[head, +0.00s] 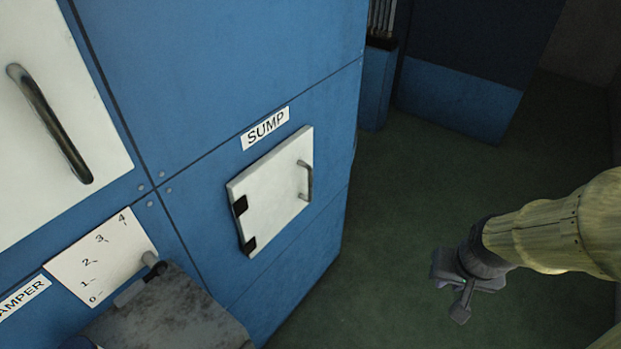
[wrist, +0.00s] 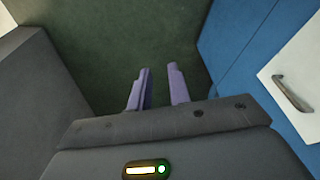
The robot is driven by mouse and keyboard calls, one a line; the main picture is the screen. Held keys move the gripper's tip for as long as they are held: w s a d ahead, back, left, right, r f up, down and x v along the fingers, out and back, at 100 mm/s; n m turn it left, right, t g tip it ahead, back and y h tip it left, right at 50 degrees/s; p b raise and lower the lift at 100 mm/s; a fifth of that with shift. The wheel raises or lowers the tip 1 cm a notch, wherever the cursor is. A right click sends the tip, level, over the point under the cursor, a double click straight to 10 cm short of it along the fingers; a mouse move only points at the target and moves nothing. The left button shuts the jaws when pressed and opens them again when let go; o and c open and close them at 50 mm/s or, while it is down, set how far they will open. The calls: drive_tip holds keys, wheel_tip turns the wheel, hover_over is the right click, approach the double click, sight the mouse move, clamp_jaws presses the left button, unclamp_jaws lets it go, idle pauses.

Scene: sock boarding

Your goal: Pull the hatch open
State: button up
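The hatch (head: 268,195) is a white square door under the SUMP label, set low in the blue panel in the middle of the head view. It looks shut. Its hinges are dark blocks on its left edge, and its metal bar handle (head: 307,180) is on its right side. The hatch (wrist: 303,62) and handle (wrist: 292,95) also show at the right edge of the wrist view. My gripper (head: 457,296) is to the right of the hatch, apart from it, over the green floor. In the wrist view its two purple fingers (wrist: 159,72) are apart with nothing between them.
A larger white door (head: 50,130) with a bar handle is at the upper left. A numbered dial plate (head: 100,258) with a lever and a dark grey box (head: 165,315) are at the lower left. The green floor (head: 400,200) between the hatch and my gripper is clear.

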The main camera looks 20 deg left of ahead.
drive_tip(key=shift+s, duration=0.15)
drive_tip(key=w+a+f+n+t+y+b, duration=0.35)
drive_tip(key=w+a+f+t+b, duration=0.25)
drive_tip(key=w+a+f+b, duration=0.35)
drive_tip(key=w+a+n+t+y+b, duration=0.3)
drive_tip(key=a+t+y+b, duration=0.3)
drive_tip(key=a, duration=1)
drive_tip(key=shift+w+n+y+b, duration=0.2)
drive_tip(key=shift+n+y+b, duration=0.25)
drive_tip(key=shift+b, duration=0.55)
drive_tip(key=shift+a, duration=0.15)
